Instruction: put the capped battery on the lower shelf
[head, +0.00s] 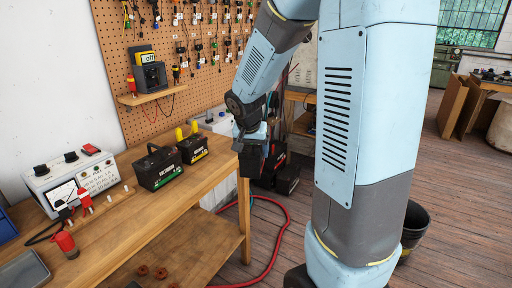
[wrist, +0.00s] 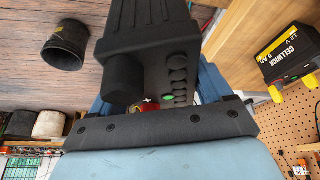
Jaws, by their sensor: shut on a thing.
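My gripper (head: 250,145) is shut on a dark battery (wrist: 165,45), held just off the right end of the workbench. In the wrist view the battery shows a black cylinder on one side, a row of round plugs and a green dot. A small red part shows behind it; I cannot tell whether it belongs to the battery. On the bench top stand a battery with two yellow terminal caps (head: 193,148), which also shows in the wrist view (wrist: 290,55), and a black battery with a green label (head: 159,168). The lower shelf (head: 190,258) is a wooden board under the bench top.
A meter box (head: 72,180) with red clips stands at the bench's left. Dark cases (head: 287,178) stand on the floor behind my gripper. A red hose (head: 268,262) lies near the bench leg. A black bucket (head: 415,225) stands at right. The visible lower shelf is mostly clear.

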